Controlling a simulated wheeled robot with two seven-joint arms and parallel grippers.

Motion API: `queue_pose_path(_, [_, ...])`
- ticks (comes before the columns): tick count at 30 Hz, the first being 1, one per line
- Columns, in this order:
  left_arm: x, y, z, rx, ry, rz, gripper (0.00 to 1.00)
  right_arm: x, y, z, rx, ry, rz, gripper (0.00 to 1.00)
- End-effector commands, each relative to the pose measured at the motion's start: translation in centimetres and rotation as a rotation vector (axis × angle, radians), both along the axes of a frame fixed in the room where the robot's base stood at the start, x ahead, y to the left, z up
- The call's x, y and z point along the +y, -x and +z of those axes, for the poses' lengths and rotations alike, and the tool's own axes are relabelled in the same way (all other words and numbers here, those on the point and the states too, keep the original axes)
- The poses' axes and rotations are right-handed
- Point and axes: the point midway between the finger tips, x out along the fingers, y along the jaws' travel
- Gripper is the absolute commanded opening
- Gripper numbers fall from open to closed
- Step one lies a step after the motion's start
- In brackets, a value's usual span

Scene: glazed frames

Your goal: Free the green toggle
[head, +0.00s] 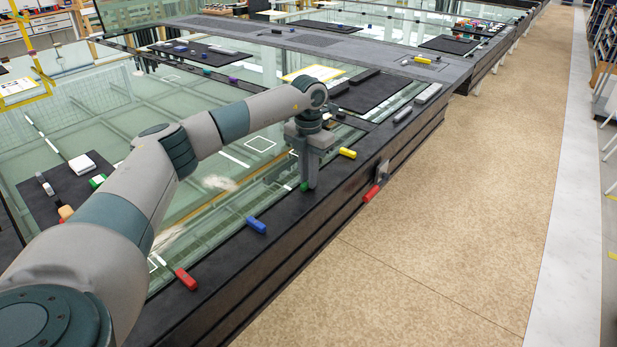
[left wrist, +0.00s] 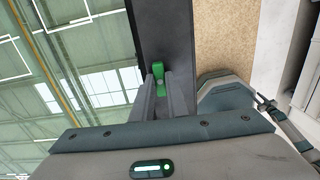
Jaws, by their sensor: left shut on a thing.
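The green toggle (head: 304,187) sits on the dark edge rail of the glazed frame, between a blue toggle and a yellow one. My left gripper (head: 308,186) points down at it and covers most of it in the head view. In the left wrist view the two fingers (left wrist: 168,84) are closed on the green toggle (left wrist: 158,70), and part of it shows beyond the fingertips. Whether the toggle is turned or clear of the glass cannot be told. My right gripper is not in view.
Along the same rail are a red toggle (head: 186,278), a blue toggle (head: 256,225) and a yellow toggle (head: 347,153). A red handle (head: 371,193) sticks out from the frame's side. Dark mats with small items lie on the glass. The tan floor (head: 440,220) at right is clear.

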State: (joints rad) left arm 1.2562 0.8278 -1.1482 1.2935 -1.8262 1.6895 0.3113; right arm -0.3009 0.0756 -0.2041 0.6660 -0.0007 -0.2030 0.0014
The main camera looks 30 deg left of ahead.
Motion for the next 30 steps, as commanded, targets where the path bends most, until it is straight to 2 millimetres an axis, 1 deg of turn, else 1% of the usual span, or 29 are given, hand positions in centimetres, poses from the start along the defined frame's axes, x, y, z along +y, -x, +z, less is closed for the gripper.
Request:
queue_pose_path(7, [0.0, -0.1, 0.2, -0.004, -0.001, 0.0, 0.0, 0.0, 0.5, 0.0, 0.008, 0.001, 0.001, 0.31])
queue_pose_path(8, [0.0, -0.1, 0.2, -0.004, -0.001, 0.0, 0.18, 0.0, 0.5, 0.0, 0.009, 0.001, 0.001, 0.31])
queue_pose_path(9, [0.0, -0.1, 0.2, -0.004, -0.001, 0.0, 0.28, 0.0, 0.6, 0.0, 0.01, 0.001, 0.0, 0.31])
queue_pose_path(10, [0.0, -0.1, 0.2, -0.004, 0.0, 0.0, 0.32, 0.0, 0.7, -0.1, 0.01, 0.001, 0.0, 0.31])
queue_pose_path(19, [0.0, 0.0, 0.1, -0.002, 0.0, 0.001, 0.32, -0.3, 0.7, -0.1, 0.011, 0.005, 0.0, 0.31])
queue_pose_path(23, [0.0, -0.1, 0.4, -0.003, 0.0, 0.001, 0.32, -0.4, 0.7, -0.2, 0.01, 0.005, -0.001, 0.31])
queue_pose_path(27, [0.0, -0.1, 1.4, -0.003, 0.0, 0.001, 0.32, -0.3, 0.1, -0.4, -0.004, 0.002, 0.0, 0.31])
queue_pose_path(30, [0.0, -0.1, 2.6, -0.005, 0.0, 0.001, 0.32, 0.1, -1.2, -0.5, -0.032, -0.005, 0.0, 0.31])
